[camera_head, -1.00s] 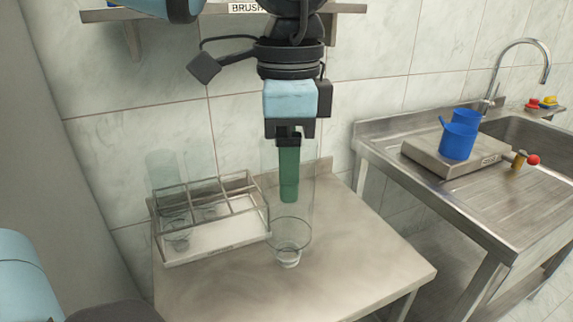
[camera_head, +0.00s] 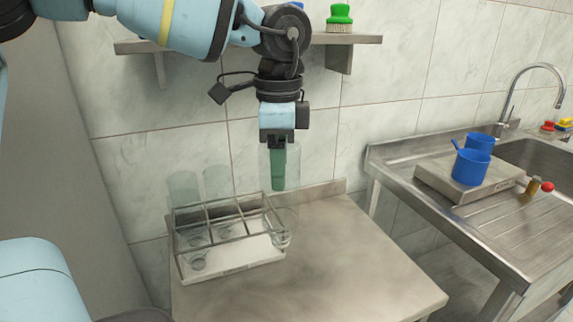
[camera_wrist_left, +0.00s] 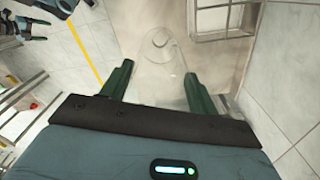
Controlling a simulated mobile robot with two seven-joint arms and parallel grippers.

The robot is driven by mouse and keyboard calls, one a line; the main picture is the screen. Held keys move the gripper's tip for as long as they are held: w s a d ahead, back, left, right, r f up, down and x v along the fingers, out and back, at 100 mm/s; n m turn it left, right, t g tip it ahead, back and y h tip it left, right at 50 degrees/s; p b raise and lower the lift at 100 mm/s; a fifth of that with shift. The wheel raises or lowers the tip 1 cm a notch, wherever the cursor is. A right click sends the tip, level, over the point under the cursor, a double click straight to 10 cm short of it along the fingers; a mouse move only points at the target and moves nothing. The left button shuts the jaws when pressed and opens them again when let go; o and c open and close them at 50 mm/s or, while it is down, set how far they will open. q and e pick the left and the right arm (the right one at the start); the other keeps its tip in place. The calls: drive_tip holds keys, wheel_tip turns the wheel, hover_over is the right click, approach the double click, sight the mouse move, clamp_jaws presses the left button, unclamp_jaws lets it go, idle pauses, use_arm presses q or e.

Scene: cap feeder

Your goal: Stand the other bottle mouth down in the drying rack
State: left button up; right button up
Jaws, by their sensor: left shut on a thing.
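My left gripper (camera_head: 279,184) is shut on a clear bottle (camera_head: 289,217), which hangs upright with its narrow mouth down. The bottle also shows between the green fingers in the left wrist view (camera_wrist_left: 160,52). The drying rack (camera_head: 232,262) has a white base and a grey wire frame with several compartments. The held bottle's lower part overlaps the rack's right end in the head view; I cannot tell whether they touch. Two other clear bottles (camera_head: 183,188) (camera_head: 217,182) stand mouth down in the rack's left and middle parts.
The rack stands at the back left of a steel table (camera_head: 340,270), whose right and front parts are clear. A wall shelf (camera_head: 355,40) with a green brush (camera_head: 340,17) is above. A sink counter (camera_head: 450,215) with blue jugs (camera_head: 470,168) stands to the right.

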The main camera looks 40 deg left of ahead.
use_arm(q)
drive_tip(key=w+a+p, duration=0.2)
drive_tip(key=w+a, duration=0.4)
drive_tip(key=a, duration=0.6)
wheel_tip(320, 180, down, 13)
drive_tip(key=b, duration=0.7)
drive_tip(key=shift+f, duration=0.2)
drive_tip(key=shift+w+d+f, duration=0.1)
drive_tip(key=shift+f, duration=0.1)
drive_tip(key=shift+f+b, duration=0.3)
drive_tip(key=shift+b, duration=0.3)
drive_tip(key=o, duration=1.4)
wheel_tip(320, 180, up, 8)
